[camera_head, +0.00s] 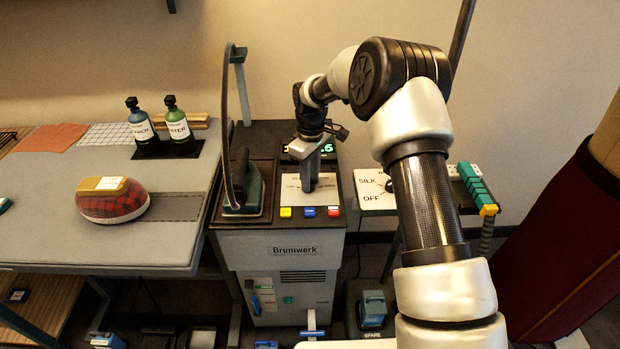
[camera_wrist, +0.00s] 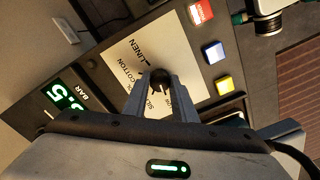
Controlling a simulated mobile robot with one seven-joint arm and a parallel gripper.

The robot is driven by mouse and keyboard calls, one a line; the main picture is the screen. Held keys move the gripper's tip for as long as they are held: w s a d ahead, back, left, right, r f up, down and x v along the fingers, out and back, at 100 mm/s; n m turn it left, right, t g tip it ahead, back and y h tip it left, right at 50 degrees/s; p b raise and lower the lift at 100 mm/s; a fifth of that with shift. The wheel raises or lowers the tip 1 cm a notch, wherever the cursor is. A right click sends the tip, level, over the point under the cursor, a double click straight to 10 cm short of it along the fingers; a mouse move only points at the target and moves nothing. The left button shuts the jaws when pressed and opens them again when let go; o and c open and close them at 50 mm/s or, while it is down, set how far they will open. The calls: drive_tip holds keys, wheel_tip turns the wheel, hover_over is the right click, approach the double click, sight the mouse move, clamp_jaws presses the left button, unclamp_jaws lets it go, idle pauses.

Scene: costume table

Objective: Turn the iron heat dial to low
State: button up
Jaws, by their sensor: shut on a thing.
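The heat dial is a small dark knob (camera_wrist: 160,79) on a white panel (camera_wrist: 125,62) printed with fabric names; COTTON and LINEN are readable in the wrist view. My gripper (camera_wrist: 161,86) is shut on the knob, one finger on each side. In the head view my gripper (camera_head: 309,184) points down onto the white panel (camera_head: 327,196) on top of the Brumwerk station and hides the knob. Which label the dial points at cannot be told. The iron (camera_head: 243,190), dark green, stands on its rest left of the panel.
Yellow (camera_head: 285,212), blue (camera_head: 309,211) and red (camera_head: 334,211) buttons line the panel's front edge. A lit green display (camera_wrist: 69,99) is beside the panel. A white card reading SILK and OFF (camera_head: 373,189) is to the right. Two bottles (camera_head: 178,130) stand on the ironing table (camera_head: 100,245).

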idle(0.3)
drive_tip(key=o, duration=1)
drive_tip(key=shift+o, duration=0.2)
wheel_tip(320, 180, up, 18)
drive_tip(key=p, duration=0.1)
drive_tip(key=shift+f, duration=0.25)
drive_tip(key=shift+w+d, duration=0.1)
